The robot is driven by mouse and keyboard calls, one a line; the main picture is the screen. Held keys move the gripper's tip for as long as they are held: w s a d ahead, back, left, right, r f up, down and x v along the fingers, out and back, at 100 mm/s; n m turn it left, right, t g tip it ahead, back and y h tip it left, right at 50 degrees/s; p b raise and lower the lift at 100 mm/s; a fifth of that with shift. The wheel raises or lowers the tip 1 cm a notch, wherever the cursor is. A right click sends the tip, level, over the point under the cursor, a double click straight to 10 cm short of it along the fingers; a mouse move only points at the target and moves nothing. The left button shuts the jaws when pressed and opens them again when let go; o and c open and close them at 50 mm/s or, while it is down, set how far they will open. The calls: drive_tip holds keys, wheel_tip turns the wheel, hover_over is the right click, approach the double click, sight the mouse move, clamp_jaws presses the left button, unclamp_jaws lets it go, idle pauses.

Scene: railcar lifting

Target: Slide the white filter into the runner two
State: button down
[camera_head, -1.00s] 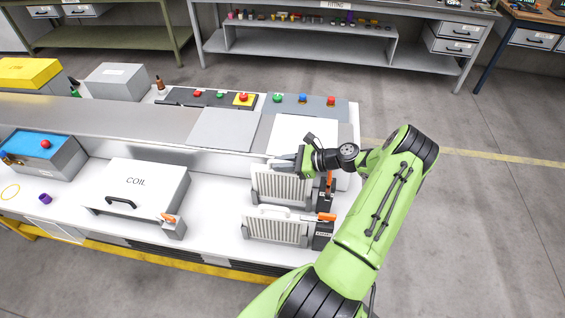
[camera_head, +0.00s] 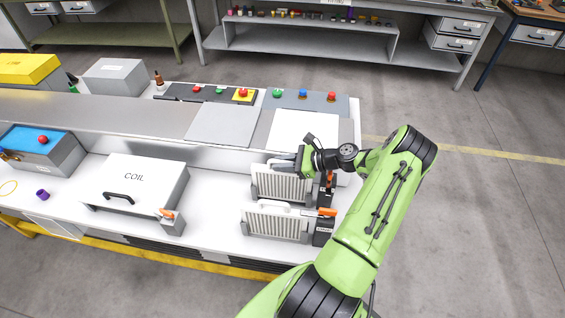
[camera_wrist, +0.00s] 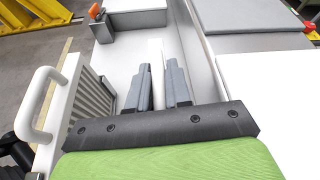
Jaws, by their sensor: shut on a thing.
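Two white ribbed filters stand upright on the white bench top. The rear filter (camera_head: 283,187) is under my gripper (camera_head: 285,161). The front filter (camera_head: 275,224) stands parallel to it, nearer the bench's front edge. In the wrist view my gripper's two grey fingers (camera_wrist: 162,85) are shut on a white bar (camera_wrist: 155,62), which appears to be the rear filter's top handle. The front filter's ribs (camera_wrist: 92,100) and curved handle (camera_wrist: 38,98) show at left there. Dark end blocks with orange levers stand at the filters' right ends. I cannot tell which place is runner two.
A white COIL box (camera_head: 134,178) with a black handle stands left of the filters. Behind them is a raised ledge with a white plate (camera_head: 303,132), a grey plate (camera_head: 222,124) and colored buttons.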

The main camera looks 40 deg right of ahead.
drive_tip(key=shift+f, duration=0.45)
drive_tip(key=c, duration=1)
unclamp_jaws()
wheel_tip(320, 180, up, 10)
